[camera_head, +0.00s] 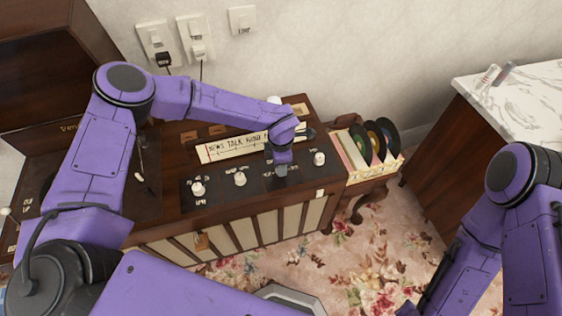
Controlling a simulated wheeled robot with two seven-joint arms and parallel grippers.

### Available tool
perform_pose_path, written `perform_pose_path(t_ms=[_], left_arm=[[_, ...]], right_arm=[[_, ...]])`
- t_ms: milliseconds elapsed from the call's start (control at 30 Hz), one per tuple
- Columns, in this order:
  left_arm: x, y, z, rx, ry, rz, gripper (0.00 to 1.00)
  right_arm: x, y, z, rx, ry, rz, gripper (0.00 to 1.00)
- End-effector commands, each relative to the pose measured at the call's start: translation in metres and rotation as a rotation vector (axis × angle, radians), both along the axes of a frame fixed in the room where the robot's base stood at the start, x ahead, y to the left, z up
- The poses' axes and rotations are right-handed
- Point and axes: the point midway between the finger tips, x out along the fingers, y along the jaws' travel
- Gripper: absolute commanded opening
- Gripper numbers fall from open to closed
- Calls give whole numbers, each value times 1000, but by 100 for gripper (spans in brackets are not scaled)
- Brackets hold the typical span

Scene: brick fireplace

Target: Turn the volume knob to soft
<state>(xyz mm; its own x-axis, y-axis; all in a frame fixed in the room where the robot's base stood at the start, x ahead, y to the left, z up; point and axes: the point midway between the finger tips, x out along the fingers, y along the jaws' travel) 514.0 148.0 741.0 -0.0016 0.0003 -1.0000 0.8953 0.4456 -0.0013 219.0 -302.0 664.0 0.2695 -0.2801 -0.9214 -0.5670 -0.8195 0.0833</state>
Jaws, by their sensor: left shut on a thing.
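A dark wooden radio cabinet (295,190) has a row of white knobs on a black panel. Two knobs, the leftmost (198,188) and the second (240,179), show left of my left gripper, and the rightmost knob (319,158) shows to its right. My left gripper (281,170) points down at the panel between them. It is shut on a knob there, which its fingers hide. The labels under the knobs are too small to read, so I cannot tell which is volume. My right arm comes in at the right; its gripper is out of the picture.
A lit tuning strip (230,148) lies behind the knobs, partly under my left arm. A crate of records (356,175) stands right of the cabinet. A marble-topped cabinet (525,100) is farther right. Flowered carpet (345,260) lies in front.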

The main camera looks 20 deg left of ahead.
Motion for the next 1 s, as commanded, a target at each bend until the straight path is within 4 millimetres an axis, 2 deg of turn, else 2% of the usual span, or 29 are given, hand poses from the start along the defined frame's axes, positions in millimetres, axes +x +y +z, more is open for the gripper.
perform_pose_path(t_ms=[400,1000], left_arm=[[2,0,2,-1,-4,-205,4],[2,0,2,0,-4,-241,4]], right_arm=[[0,0,7,0,0,0,35],[0,0,7,0,0,0,35]])
